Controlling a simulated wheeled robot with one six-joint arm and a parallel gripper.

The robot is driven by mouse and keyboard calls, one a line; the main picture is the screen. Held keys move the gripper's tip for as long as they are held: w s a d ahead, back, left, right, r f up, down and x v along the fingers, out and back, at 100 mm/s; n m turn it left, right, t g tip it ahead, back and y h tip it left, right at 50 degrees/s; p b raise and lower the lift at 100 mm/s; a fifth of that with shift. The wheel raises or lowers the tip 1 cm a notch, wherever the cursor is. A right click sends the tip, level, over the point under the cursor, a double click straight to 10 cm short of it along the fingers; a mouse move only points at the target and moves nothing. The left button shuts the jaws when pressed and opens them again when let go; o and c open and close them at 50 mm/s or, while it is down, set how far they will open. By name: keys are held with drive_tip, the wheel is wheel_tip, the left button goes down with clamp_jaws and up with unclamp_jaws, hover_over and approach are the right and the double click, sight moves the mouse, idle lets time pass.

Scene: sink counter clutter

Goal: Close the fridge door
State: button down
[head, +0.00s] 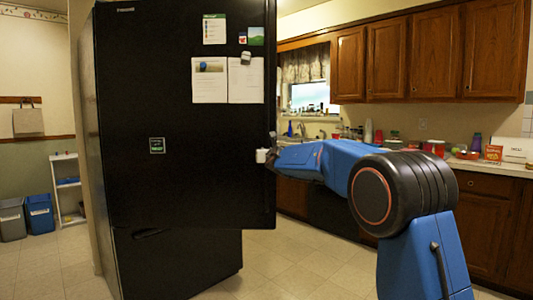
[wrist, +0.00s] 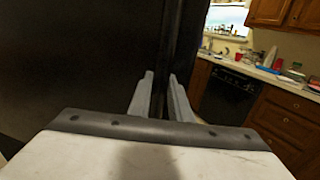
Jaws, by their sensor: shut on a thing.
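The black fridge door (head: 180,150) fills the left middle of the head view. It stands ajar, its right edge reaching out past the lower part of the fridge (head: 180,262). My gripper (head: 266,154) is at the door's right edge, about halfway up. In the wrist view, my two grey fingers (wrist: 160,92) are shut on the dark upright edge of the door (wrist: 170,45). The exact contact is partly hidden by the fingers, and the fridge's inside is hidden behind the door.
Papers and magnets (head: 227,78) hang on the door. A counter (head: 480,166) with several items and wooden cabinets (head: 430,55) stand at the right. Bins (head: 40,213) and a white shelf (head: 68,190) stand at the left. The tiled floor (head: 285,265) in front is clear.

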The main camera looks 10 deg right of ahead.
drive_tip(key=c, duration=1.9)
unclamp_jaws()
drive_tip(key=shift+s, duration=0.1)
drive_tip(key=s, duration=0.5)
drive_tip(key=s+d, duration=0.1)
drive_tip(key=s, duration=1.1)
drive_tip(key=shift+s+d, duration=0.1)
drive_tip(key=shift+d, duration=0.2)
